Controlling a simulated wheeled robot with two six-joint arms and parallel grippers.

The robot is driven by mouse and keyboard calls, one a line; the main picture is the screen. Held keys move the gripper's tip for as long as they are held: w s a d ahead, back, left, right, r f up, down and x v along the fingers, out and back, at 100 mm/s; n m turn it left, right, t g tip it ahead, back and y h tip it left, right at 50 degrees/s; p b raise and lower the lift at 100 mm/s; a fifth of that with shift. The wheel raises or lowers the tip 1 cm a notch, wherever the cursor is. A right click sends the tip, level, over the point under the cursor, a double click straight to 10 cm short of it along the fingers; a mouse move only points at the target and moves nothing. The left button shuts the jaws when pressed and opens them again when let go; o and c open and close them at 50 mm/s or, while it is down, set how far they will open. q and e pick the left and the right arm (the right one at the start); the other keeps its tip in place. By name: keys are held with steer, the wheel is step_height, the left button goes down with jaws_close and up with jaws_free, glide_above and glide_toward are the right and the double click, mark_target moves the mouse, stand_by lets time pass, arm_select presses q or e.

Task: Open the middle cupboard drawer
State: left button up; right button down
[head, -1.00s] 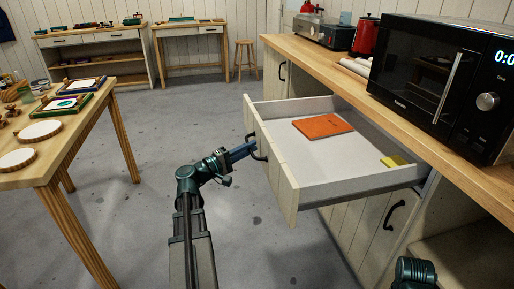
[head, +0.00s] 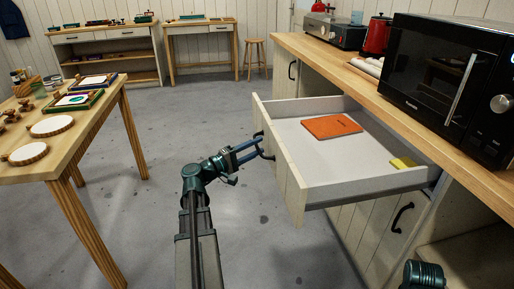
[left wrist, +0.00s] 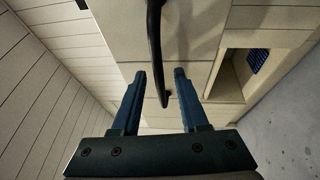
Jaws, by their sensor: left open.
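The cupboard drawer (head: 292,180) is pulled well out from under the counter, with its inside in full view. An orange notebook (head: 331,126) and a small yellow item (head: 402,163) lie in it. Its black handle (head: 265,145) is on the front panel. My left gripper (head: 254,151) is open at the handle. In the left wrist view, the handle (left wrist: 155,50) runs between the spread fingers (left wrist: 159,74), apart from both. My right gripper is out of view; only part of my right arm shows at the lower right.
A black microwave (head: 440,80) and a red kettle (head: 377,36) stand on the wooden counter (head: 345,70). A lower cupboard door (head: 375,240) below the drawer is closed. A wooden table (head: 85,125) stands at the left. The floor between is clear.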

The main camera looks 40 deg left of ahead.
arm_select(q)
steer(key=b+v, duration=0.1)
steer(key=v, duration=1.2)
steer(key=shift+s, duration=0.15)
